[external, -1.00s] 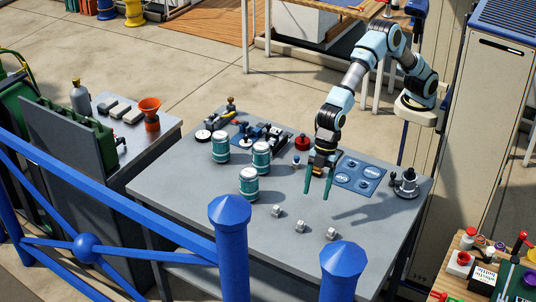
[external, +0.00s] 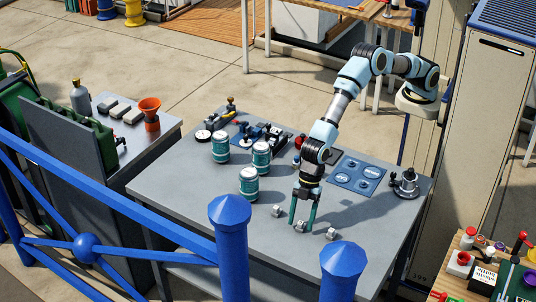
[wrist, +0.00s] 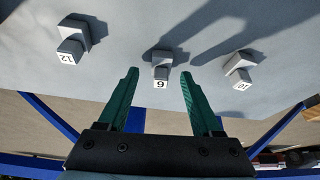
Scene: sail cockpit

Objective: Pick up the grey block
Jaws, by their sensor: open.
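Three small grey blocks stand in a row near the front edge of the grey table: a left one (external: 277,211), a middle one (external: 300,227) and a right one (external: 331,234). In the wrist view they show as blocks with white number labels: one at left (wrist: 73,42), one in the middle (wrist: 160,73) and one at right (wrist: 240,70). My gripper (external: 301,223) is open, pointing down over the middle block. In the wrist view its green fingers (wrist: 160,76) stand on either side of the middle block, with gaps on both sides. I cannot tell their exact height.
Three teal canisters (external: 249,184) stand left of the gripper. A blue panel (external: 357,174) and a dark metal fitting (external: 405,185) are at the right. Tools (external: 262,135) lie at the back. A blue railing (external: 232,250) runs in front of the table.

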